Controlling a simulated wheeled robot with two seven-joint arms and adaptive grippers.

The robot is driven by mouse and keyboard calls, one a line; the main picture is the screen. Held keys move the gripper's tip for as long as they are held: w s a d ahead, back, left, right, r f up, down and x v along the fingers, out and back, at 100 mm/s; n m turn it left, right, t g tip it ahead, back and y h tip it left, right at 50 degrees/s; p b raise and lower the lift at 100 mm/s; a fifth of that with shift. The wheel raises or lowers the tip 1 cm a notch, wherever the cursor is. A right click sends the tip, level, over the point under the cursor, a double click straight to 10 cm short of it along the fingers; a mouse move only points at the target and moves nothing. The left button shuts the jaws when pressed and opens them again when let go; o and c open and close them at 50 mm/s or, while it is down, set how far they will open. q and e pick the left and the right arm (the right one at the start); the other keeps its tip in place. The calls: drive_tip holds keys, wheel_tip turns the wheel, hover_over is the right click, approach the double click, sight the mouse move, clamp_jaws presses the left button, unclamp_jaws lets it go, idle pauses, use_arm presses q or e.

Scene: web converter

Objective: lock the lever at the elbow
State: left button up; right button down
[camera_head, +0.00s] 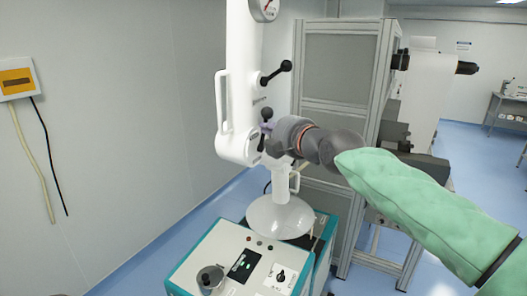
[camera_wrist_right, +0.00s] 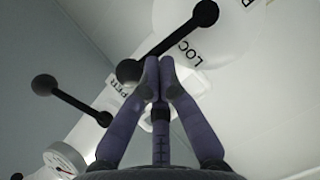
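The elbow lever is a black bar with a ball end. It shows in the right wrist view (camera_wrist_right: 170,42), slanting from a ball at top right to a dark knob beside my fingertips, next to partly visible "LOC" lettering. In the head view its black ball (camera_head: 266,114) stands at the elbow joint of the white column (camera_head: 243,60). My right gripper (camera_head: 268,142) is at this joint, and its purple fingers (camera_wrist_right: 158,72) are together at the tips with nothing visible between them. The left fingertip overlaps the knob in the picture; contact cannot be told. My left gripper is out of view.
A second black ball lever (camera_head: 277,73) sticks out higher on the column, below a round gauge (camera_head: 264,8). A white handle (camera_head: 221,100) is on the column's left. A teal-edged control cabinet (camera_head: 215,255) stands below. A grey framed cabinet (camera_head: 340,60) stands behind.

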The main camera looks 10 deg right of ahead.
drive_tip(key=w+d+m+g+p, duration=0.1)
drive_tip(key=m, duration=0.1)
drive_tip(key=w+d+m+g+y+p, duration=0.1)
drive_tip(key=m+g, duration=0.1)
drive_tip(key=w+d+f+m+g+p, duration=0.1)
drive_tip(key=w+m+p, duration=0.1)
drive_tip(key=shift+d+g+y, duration=0.2)
drive_tip(key=shift+g+y, duration=0.1)
idle(0.7)
drive_tip(key=shift+r, duration=0.1)
drive_tip(key=shift+r+p, duration=0.65)
drive_tip(key=shift+r, duration=0.1)
drive_tip(key=shift+r, duration=0.1)
